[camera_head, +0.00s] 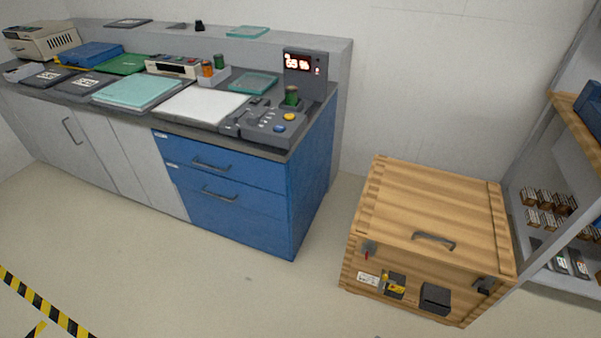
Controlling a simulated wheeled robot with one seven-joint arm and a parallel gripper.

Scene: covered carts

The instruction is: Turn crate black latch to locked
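A wooden crate (425,207) stands on the floor at the right, with its lid down and a dark handle (433,240) on top. A small black latch-like fitting (484,285) sits at the upper right of its front face. Its locked or unlocked position is too small to tell. My gripper is not in view.
A counter with blue drawers (228,190) and a control panel (273,121) runs along the wall at the left. A shelf rack (570,150) stands close to the crate's right side. The floor (200,280) in front is clear, with black-yellow tape (45,312) at the left.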

